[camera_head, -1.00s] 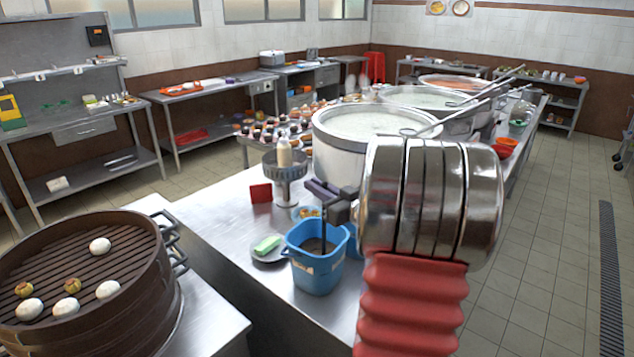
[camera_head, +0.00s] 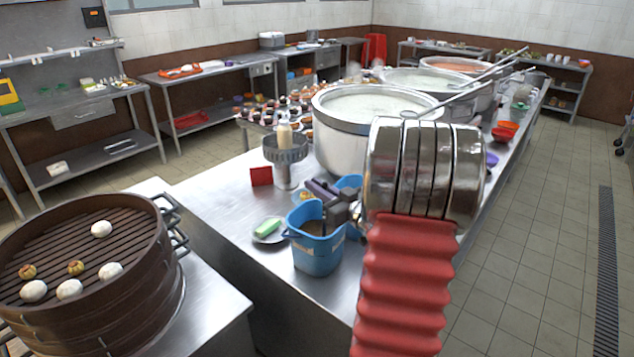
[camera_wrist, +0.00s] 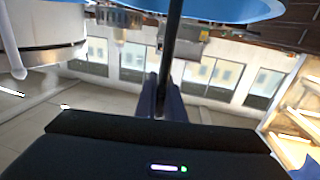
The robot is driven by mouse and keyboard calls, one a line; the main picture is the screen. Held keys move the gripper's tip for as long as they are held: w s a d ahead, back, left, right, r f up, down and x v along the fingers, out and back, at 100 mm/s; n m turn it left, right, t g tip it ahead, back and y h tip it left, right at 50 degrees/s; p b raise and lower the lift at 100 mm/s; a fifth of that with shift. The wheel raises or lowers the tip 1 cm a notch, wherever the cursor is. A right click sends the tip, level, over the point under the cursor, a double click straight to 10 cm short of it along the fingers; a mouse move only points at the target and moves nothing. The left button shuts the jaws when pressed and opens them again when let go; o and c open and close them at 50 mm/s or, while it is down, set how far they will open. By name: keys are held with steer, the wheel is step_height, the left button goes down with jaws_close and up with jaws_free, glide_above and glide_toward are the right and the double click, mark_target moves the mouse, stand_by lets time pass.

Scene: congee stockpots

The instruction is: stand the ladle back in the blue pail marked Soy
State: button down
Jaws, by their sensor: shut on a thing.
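A blue pail (camera_head: 318,256) stands on the steel counter near its front edge, with something brownish inside. Its marking cannot be read. My gripper (camera_head: 320,190) is low at the pail's back right rim. In the wrist view my gripper (camera_wrist: 160,98) is shut on the ladle's thin dark handle (camera_wrist: 174,45), which runs up the picture in front of a blue surface (camera_wrist: 225,8). The ladle's bowl is hidden, and I cannot tell whether it touches the pail's bottom. A second blue pail (camera_head: 350,182) shows partly behind my gripper.
A plate with a green block (camera_head: 268,228) sits left of the pail. A red card (camera_head: 261,176) and a metal stand (camera_head: 285,155) are behind it. A large stockpot (camera_head: 345,150) stands further back. A bun steamer (camera_head: 90,260) is at the left.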

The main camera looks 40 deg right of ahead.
steer(key=shift+f, duration=0.55)
steer(key=c, duration=1.8)
jaws_free()
steer(key=shift+o, duration=0.2)
steer(key=shift+s, duration=0.15)
steer(key=s+a, duration=0.1)
steer(key=s, duration=1.2)
steer(key=shift+s+a, duration=0.15)
steer(key=shift+s, duration=0.1)
steer(key=shift+f, duration=0.1)
